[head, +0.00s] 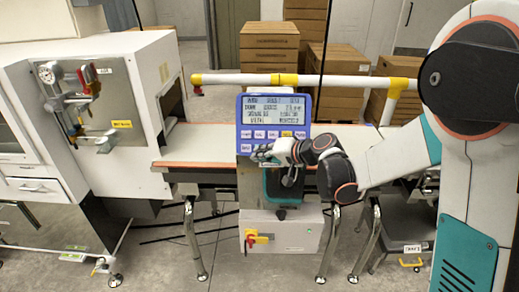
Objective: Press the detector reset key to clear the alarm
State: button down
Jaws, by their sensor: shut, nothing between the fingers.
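A blue-framed control panel (273,123) stands upright in front of the belt, in the middle of the head view. It has a lit screen (274,109) with several lines of text too small to read. Below the screen is a row of keys (259,134), most pale and one yellow (287,134). I cannot tell which one is the reset key. My gripper (258,153) is shut and empty, its tips pointing left just below the key row, over the panel's lower edge. I cannot tell whether it touches the panel. The gripper and wrist hide part of the lower panel.
A conveyor belt (205,142) runs behind the panel, with a white and yellow rail (240,79) above it. A white machine cabinet (130,85) stands at left. A grey box (285,236) with a red-yellow switch sits below. Cartons (269,50) stand behind.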

jog(key=shift+w, duration=0.1)
jog(key=shift+w+f, duration=0.15)
jog(key=shift+w, duration=0.15)
jog(key=shift+w+f+b, duration=0.2)
jog(key=shift+w+b, duration=0.15)
jog(key=shift+b, duration=0.1)
dwell(0.8)
dwell(0.3)
jog(key=shift+s+r, duration=0.4)
jog(key=shift+s, duration=0.35)
jog(key=shift+s, duration=0.1)
jog(key=shift+s+r+p, duration=0.3)
jog(key=shift+s+r, duration=0.05)
jog(key=shift+s, duration=0.35)
jog(key=shift+s+r+p, duration=0.3)
jog(key=shift+s+r, duration=0.1)
jog(key=shift+s, duration=0.3)
jog(key=shift+s+r+p, duration=0.3)
jog(key=shift+s+r, duration=0.05)
jog(key=shift+s, duration=0.35)
